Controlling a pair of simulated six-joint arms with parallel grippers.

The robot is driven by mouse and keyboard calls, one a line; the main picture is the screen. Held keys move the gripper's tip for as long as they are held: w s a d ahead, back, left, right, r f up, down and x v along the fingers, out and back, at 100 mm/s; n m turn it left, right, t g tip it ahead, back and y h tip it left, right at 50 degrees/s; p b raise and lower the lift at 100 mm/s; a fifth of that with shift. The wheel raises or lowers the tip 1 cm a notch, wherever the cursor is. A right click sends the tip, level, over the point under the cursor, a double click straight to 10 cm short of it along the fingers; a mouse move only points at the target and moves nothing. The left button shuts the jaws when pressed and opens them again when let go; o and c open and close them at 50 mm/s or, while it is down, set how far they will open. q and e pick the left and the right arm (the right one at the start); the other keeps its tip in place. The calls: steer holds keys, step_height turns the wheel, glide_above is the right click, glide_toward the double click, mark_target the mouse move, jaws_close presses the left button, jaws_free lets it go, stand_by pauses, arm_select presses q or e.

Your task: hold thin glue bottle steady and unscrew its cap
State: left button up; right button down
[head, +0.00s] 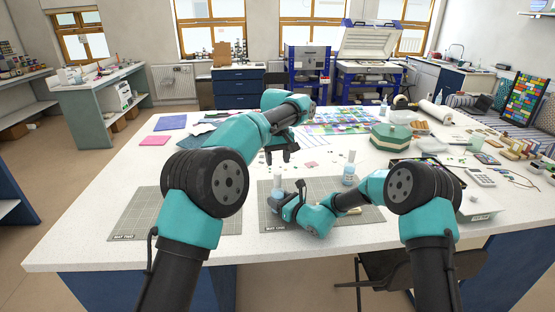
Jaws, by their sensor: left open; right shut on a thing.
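A small pale blue bottle (277,181), which I take for the thin glue bottle, stands upright on the right-hand grey cutting mat (334,219). My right gripper (281,197) is low at the mat and shut on this bottle, hiding its lower part. My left gripper (281,157) points down, open and empty, just above the bottle's top and apart from it. The cap is too small to make out. A second pale blue bottle (348,174) with a narrow top stands on the mat further right, apart from both grippers.
A second grey mat (135,213) lies bare at the left. A pink sheet (154,141), coloured glass sheets (345,123) and a green lidded box (391,137) lie behind. A dark tray (428,165) and calculator (480,177) are at the right. The left front of the white table is clear.

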arm_select(q)
steer(key=m, duration=1)
steer(key=shift+m, duration=0.3)
steer(key=m, duration=0.3)
steer(key=shift+m, duration=0.4)
steer(key=m, duration=1)
steer(key=shift+m, duration=0.3)
steer(key=m, duration=1.3)
